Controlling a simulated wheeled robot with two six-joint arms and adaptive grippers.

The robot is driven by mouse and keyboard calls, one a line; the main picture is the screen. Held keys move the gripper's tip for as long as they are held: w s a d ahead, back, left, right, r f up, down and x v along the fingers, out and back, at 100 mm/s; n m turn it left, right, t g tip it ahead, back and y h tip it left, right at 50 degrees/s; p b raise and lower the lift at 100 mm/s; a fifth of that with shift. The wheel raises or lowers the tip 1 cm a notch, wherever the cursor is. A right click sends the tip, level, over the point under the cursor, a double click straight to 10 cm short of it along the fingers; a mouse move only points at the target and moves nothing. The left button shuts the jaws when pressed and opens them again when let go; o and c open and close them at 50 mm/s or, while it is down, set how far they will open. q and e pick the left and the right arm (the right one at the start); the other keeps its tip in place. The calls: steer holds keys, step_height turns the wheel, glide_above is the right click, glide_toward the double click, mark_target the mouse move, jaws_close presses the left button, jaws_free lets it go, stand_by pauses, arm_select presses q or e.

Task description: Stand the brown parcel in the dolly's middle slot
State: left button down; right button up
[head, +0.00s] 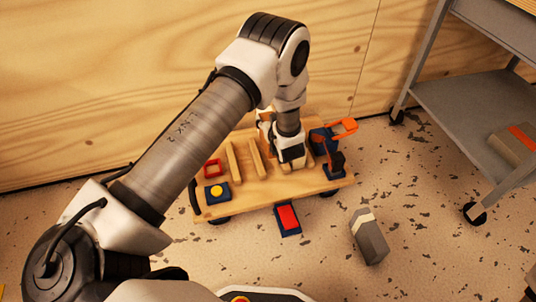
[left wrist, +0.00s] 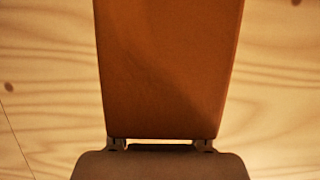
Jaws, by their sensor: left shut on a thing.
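The brown parcel (left wrist: 170,70) fills the middle of the left wrist view, with my left gripper shut on it. In the head view my left gripper (head: 291,163) points down over the right part of the wooden dolly (head: 255,199), to the right of the dividers. There my wrist and gripper hide the parcel, so I cannot tell whether it touches the deck. Two upright wooden dividers, a left one (head: 233,163) and a right one (head: 257,159), stand on the dolly with a narrow slot between them. My right gripper is not in view.
A blue block with a yellow button (head: 217,192) and a red frame (head: 212,168) sit on the dolly's left. A blue and orange tool (head: 331,146) stands at its right. A red and blue box (head: 288,218) and a grey block (head: 369,238) lie on the floor. A grey shelf cart (head: 470,105) stands right.

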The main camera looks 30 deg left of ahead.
arm_select(q)
step_height(320, 180, down, 9)
steer(key=b, duration=0.5)
steer(key=shift+f, duration=0.1)
steer(key=shift+r, duration=0.2)
steer(key=shift+f, duration=0.2)
steer(key=shift+c, duration=2.4)
jaws_free()
